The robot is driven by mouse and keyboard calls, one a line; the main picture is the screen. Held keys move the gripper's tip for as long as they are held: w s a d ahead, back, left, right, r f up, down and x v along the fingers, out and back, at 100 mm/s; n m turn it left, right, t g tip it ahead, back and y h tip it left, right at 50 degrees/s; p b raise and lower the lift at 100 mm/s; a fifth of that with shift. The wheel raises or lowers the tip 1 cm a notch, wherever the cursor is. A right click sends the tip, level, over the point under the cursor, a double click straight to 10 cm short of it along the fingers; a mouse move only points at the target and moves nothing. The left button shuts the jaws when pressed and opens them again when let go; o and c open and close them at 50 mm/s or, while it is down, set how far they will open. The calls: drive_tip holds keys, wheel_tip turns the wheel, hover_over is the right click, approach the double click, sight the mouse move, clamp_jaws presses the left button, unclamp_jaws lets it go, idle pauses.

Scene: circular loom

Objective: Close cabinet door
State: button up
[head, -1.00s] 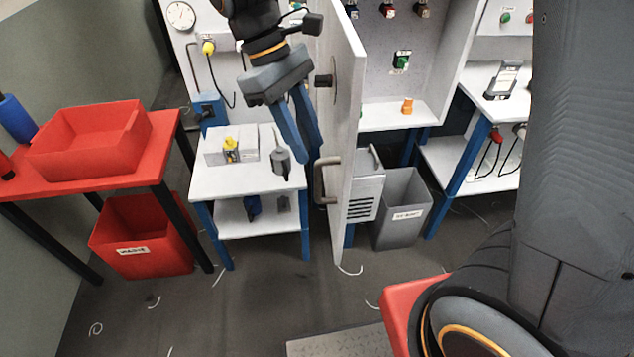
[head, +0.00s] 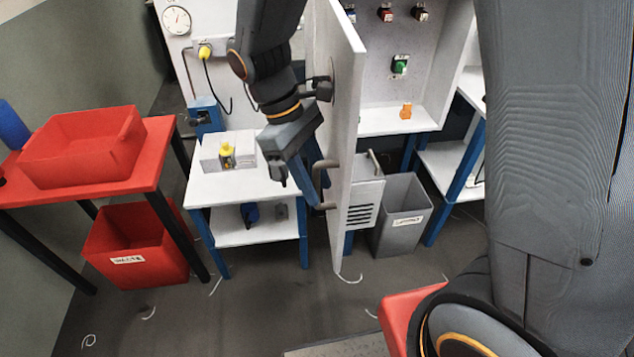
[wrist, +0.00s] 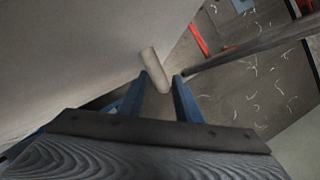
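The white cabinet door (head: 344,120) stands open in the head view, swung out toward me and seen nearly edge-on. A grey bar handle (head: 327,183) is on its left face. The open cabinet (head: 378,60) is to the right of the door. My gripper (head: 318,192) is at the handle, on the door's left side. In the wrist view, the blue fingers (wrist: 162,80) are apart, with the pale handle (wrist: 154,64) at or just beyond the gap between the tips. I cannot tell whether they touch it.
A white bench (head: 215,187) stands left of the door, with a box and yellow plug on it. A red table (head: 95,190) with a red bin is farther left. A grey bin (head: 400,220) stands below the cabinet. Dark floor in front is mostly clear.

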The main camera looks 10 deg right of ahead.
drive_tip(key=shift+s+d+f, duration=0.15)
drive_tip(key=shift+f, duration=0.25)
clamp_jaws()
